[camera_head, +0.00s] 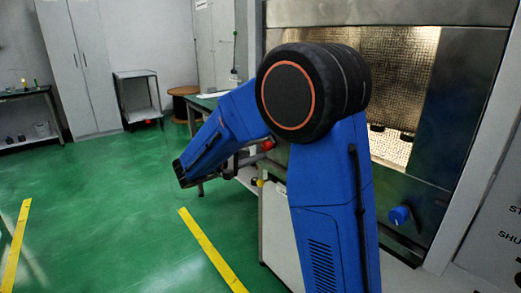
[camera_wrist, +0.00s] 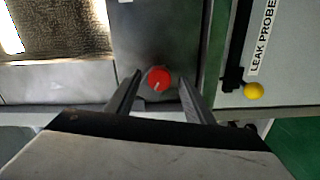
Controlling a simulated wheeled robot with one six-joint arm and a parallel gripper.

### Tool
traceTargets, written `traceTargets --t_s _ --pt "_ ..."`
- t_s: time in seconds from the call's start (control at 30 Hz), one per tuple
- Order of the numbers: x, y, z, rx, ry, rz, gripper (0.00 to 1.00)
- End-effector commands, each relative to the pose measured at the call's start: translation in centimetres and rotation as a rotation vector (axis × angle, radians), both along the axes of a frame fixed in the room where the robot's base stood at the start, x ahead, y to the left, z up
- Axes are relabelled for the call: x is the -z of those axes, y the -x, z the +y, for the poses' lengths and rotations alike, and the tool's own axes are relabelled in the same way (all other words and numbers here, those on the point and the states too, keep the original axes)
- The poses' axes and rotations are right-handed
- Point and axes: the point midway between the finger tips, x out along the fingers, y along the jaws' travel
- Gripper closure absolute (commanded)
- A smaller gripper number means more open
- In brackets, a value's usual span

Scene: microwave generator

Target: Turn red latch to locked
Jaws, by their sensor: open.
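The red latch (camera_wrist: 158,79) is a round red knob with a short pale mark that points down and slightly left in the wrist view. It sits on a dark grey metal panel (camera_wrist: 150,30). My gripper (camera_wrist: 160,86) is open, with one finger on each side of the latch. I cannot tell whether the fingers touch it. In the head view a small red round part (camera_head: 267,145) shows beside my blue arm; I cannot tell if it is the latch. The gripper is not clearly seen there.
A yellow knob (camera_wrist: 253,91) and a LEAK PROBE label (camera_wrist: 263,38) are to the right in the wrist view. The head view shows a lit chamber window (camera_head: 405,85) and a blue knob (camera_head: 399,215) on the machine. Green floor at left is open.

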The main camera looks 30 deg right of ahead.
Motion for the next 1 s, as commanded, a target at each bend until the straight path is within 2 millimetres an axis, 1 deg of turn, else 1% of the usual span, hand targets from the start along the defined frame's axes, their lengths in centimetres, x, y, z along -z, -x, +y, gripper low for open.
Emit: traceTargets --t_s 0.17,0.7,0.9,1.0 --pt "0.0 0.4 2.7 -0.004 0.000 0.000 0.52" --pt "0.0 2.4 12.6 -0.004 0.001 0.000 0.52" --pt "0.0 2.9 15.3 -0.003 0.001 0.000 0.52" --pt "0.0 3.1 16.0 -0.001 0.000 0.000 0.52"
